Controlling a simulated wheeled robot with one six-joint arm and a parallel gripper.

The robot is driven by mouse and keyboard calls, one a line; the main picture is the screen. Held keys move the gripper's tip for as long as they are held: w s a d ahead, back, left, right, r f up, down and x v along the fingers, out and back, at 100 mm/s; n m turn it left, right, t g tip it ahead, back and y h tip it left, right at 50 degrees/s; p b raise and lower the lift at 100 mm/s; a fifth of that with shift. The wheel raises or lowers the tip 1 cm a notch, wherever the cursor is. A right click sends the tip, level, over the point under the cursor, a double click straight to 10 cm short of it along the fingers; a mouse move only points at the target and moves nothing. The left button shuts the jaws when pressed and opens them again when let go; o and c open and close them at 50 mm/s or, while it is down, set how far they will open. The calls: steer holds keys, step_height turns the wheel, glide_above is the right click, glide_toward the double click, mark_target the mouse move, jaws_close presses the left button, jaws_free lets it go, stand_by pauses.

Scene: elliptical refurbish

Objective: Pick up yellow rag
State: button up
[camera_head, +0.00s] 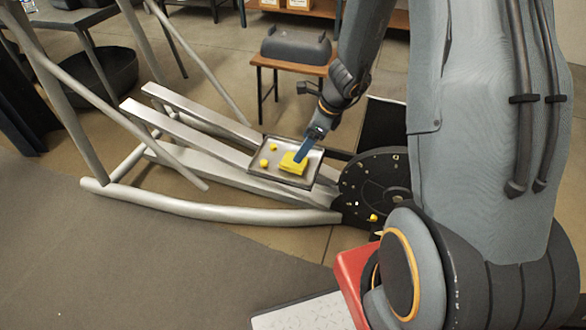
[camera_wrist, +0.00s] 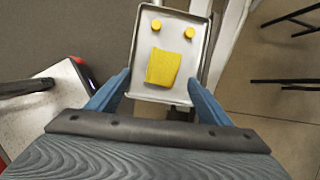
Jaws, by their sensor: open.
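The yellow rag (camera_head: 291,163) lies folded on a grey metal tray (camera_head: 308,178) in the head view. In the wrist view the rag (camera_wrist: 163,68) is a yellow square in the lower middle of the tray (camera_wrist: 172,26). My gripper (camera_head: 299,157) reaches down to the tray from the upper right, close to the rag. In the wrist view my gripper (camera_wrist: 158,82) is open, with one blue finger on each side of the rag and nothing held. I cannot tell the exact height of the fingertips above the tray.
Two small yellow pieces, one (camera_wrist: 156,24) on the left and one (camera_wrist: 190,32) on the right, lie on the tray beyond the rag. The tray rests on a grey metal frame (camera_head: 200,120). A black disc (camera_head: 372,180) stands right of it. A small table (camera_head: 290,66) stands behind.

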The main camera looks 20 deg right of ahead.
steer(key=shift+w+d+f+m, duration=0.15)
steer(key=shift+w+f+m, duration=0.1)
steer(key=shift+f, duration=0.15)
steer(key=shift+w+d+f+m, duration=0.1)
steer(key=shift+f+m, duration=0.15)
steer(key=shift+f, duration=0.1)
steer(key=shift+w+f, duration=0.2)
steer(key=shift+f, duration=0.15)
steer(key=shift+b+x, duration=1.25)
steer(key=shift+x, duration=2.3)
steer(key=shift+a, duration=0.15)
steer(key=c, duration=1.1)
